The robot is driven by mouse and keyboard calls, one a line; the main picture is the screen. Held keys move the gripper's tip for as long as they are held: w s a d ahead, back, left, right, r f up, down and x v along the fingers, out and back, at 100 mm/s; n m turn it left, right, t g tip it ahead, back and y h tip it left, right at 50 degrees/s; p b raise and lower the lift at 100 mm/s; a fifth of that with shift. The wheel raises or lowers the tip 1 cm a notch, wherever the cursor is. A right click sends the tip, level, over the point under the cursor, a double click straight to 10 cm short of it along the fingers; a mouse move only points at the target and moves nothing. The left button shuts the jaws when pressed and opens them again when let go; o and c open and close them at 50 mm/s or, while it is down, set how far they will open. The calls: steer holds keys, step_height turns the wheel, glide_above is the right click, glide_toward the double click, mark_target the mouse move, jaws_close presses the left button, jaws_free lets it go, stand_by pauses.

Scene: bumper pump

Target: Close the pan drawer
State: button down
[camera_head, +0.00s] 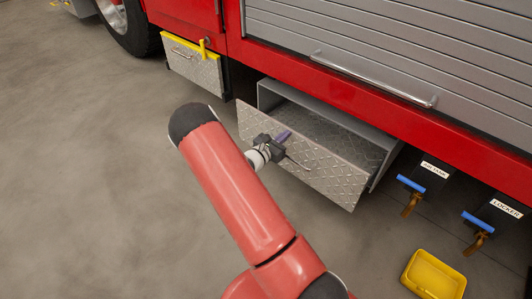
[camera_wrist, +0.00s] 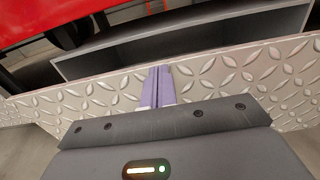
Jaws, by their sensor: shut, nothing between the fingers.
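The pan drawer (camera_head: 330,175) is open below the red truck body, its diamond-plate front standing out from the housing and its grey inside showing. Its front also fills the middle of the wrist view (camera_wrist: 225,85). My gripper (camera_head: 283,136) is at the upper left part of that front, with purple fingers together and nothing between them. In the wrist view the shut fingers (camera_wrist: 158,85) overlap the plate near its top edge. I cannot tell whether they touch it. A thin handle (camera_head: 298,163) shows on the front, just right of my gripper.
A smaller diamond-plate box (camera_head: 195,70) with a yellow top edge is at the left, near the wheel (camera_head: 125,22). Blue-handled valves (camera_head: 411,184) and a yellow tray (camera_head: 433,274) are at the right. A silver shutter (camera_head: 400,50) is above. The floor at left is clear.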

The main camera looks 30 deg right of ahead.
steer(key=b+x, duration=0.1)
steer(key=x, duration=0.9)
steer(key=shift+b, duration=0.3)
steer(key=shift+f, duration=0.1)
